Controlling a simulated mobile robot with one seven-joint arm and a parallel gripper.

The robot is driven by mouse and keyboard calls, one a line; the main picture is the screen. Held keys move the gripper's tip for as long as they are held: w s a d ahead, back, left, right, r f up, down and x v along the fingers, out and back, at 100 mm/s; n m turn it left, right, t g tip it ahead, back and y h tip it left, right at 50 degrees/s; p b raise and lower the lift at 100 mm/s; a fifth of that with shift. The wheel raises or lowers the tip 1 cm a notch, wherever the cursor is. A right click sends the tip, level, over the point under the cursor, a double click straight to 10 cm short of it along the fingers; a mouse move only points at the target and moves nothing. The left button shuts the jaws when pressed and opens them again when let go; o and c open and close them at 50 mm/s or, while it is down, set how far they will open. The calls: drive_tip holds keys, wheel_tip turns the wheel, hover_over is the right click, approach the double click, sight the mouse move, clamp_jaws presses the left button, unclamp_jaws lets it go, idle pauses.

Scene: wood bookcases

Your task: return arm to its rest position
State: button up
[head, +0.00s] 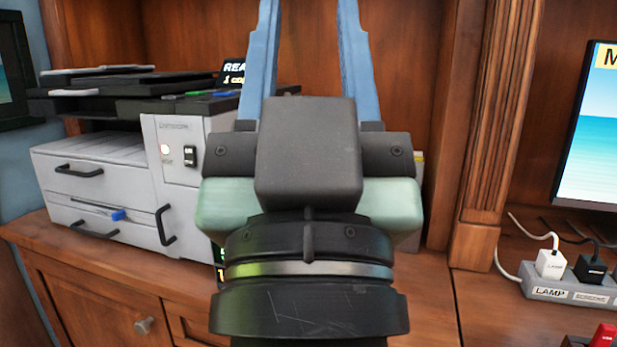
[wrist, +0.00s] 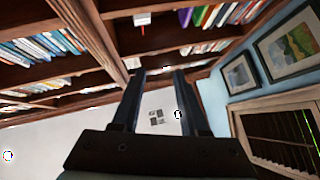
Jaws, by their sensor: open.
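My gripper (head: 308,8) is raised in the middle of the head view, close to the camera, with its two blue fingers pointing up and spread apart. The fingertips run off the top edge there. In the wrist view my gripper (wrist: 159,74) shows both dark fingers apart with nothing between them but a pale wall. The gripper is empty. It covers part of the wood bookcase back and the right side of the printer in the head view.
A grey printer (head: 100,180) stands on the wooden cabinet (head: 125,275) at left. At right are a power strip (head: 570,292) with plugs and a monitor (head: 590,140). The wrist view shows shelves of books (wrist: 40,45), framed pictures (wrist: 288,38) and a louvred window (wrist: 280,135).

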wheel_tip(320, 180, up, 38)
drive_tip(key=s+p, duration=0.1)
drive_tip(key=p, duration=3.7)
drive_tip(key=shift+r+t, duration=0.15)
drive_tip(key=shift+t, duration=0.15)
drive_tip(key=shift+s+a, duration=0.1)
